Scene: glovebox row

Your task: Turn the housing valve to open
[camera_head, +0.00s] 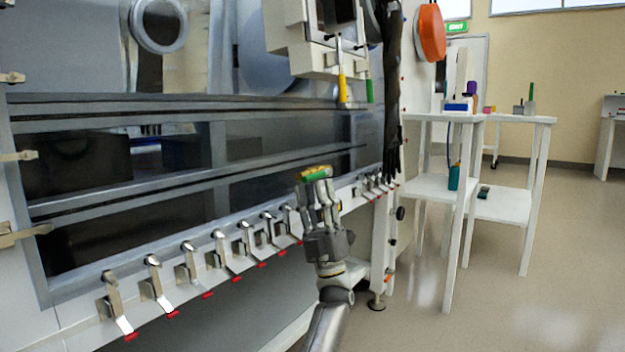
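Which of these is the housing valve is not clear.
Several metal latches with red tips (152,285) line the glovebox's lower edge. A white shelf table (500,118) stands to the right. The floor at right is clear.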

